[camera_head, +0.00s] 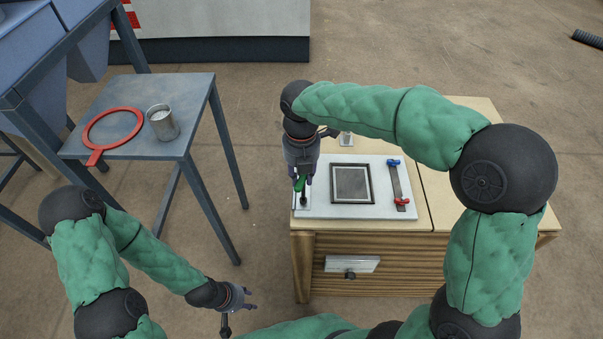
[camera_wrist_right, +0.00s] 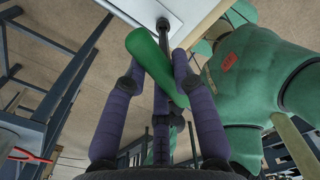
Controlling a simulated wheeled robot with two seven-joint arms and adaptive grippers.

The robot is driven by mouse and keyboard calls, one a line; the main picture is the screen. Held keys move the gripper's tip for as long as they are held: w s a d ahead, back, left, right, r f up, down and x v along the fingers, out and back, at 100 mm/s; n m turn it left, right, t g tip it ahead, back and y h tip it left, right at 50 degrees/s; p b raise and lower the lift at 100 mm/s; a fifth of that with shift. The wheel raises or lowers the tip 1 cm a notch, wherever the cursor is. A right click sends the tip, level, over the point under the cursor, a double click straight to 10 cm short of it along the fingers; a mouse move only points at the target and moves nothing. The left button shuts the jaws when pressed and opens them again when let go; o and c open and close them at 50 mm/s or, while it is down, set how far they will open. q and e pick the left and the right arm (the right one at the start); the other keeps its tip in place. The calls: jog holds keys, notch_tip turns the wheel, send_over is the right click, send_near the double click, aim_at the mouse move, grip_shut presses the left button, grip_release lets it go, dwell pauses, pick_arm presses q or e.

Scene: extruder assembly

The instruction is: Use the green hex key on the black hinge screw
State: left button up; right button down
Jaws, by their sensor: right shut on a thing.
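The green hex key (camera_head: 300,184) is in my right gripper (camera_head: 302,180) at the left edge of the white board. In the right wrist view, its thick green handle (camera_wrist_right: 152,58) lies tilted between the purple-grey fingers of the gripper (camera_wrist_right: 160,85), which are shut on it. A black round-headed part (camera_wrist_right: 163,24), possibly the hinge screw, shows at the board edge just beyond the handle. I cannot tell whether the key's tip touches it. My left gripper (camera_head: 247,299) hangs low at the bottom, away from the board; its finger opening is unclear.
The white board (camera_head: 320,208) on the wooden cabinet (camera_head: 440,205) carries a black-framed grey panel (camera_head: 351,184) and a bar with blue and red ends (camera_head: 398,186). A side table (camera_head: 187,100) at left holds a red ring (camera_head: 113,128) and a metal cup (camera_head: 162,123).

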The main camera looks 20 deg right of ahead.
jog(key=shift+r, duration=0.1)
notch_tip(320, 180, up, 5)
jog(key=p, duration=0.5)
